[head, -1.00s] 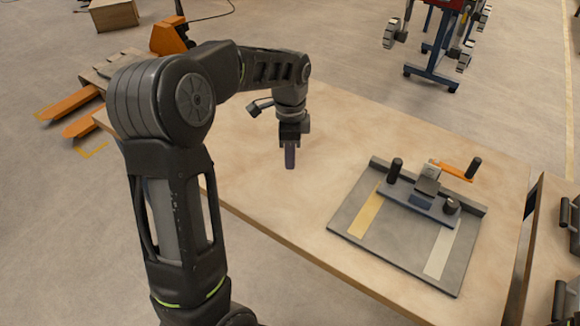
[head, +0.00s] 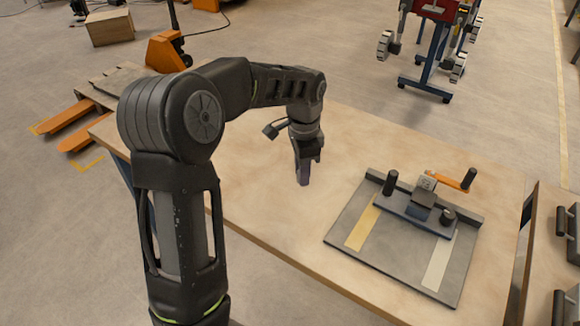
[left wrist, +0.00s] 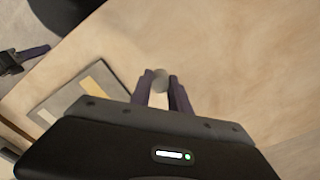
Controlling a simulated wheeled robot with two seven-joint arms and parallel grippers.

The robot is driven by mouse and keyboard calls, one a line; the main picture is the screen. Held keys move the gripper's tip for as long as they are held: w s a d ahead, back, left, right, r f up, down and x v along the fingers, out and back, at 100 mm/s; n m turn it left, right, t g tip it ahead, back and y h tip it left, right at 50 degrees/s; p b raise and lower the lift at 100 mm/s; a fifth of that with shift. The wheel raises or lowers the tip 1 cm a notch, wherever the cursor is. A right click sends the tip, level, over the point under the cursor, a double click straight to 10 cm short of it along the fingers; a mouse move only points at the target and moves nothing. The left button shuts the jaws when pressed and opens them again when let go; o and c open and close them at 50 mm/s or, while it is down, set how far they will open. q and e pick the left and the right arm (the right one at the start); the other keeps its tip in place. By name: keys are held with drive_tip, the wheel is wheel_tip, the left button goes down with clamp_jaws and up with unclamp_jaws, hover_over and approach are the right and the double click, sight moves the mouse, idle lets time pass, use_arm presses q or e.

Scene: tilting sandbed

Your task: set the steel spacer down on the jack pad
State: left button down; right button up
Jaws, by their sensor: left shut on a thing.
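My left gripper (head: 304,180) points down over the bare middle of the table, left of the grey fixture plate. In the left wrist view its two purple-grey fingers (left wrist: 161,82) are shut on the round grey steel spacer (left wrist: 161,79). The fingers hide the spacer in the head view. The fixture carries a small grey block (head: 427,183) on a dark bar; it may be the jack pad, but I cannot tell for sure. What looks like my right gripper (left wrist: 42,51) shows at the left of the left wrist view, apart from the plate; its opening is unclear.
The table (head: 270,215) is clear around my left gripper. A second surface with black-handled items (head: 566,235) adjoins at right.

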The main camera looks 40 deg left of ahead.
use_arm(q)
drive_tip(key=w+d+f+n, duration=0.1)
drive_tip(key=w+d+n, duration=0.1)
drive_tip(key=d+n, duration=0.6)
drive_tip(key=d, duration=0.5)
drive_tip(key=shift+w+d+f, duration=0.15)
drive_tip(key=shift+w+f, duration=0.05)
drive_tip(key=shift+f, duration=0.05)
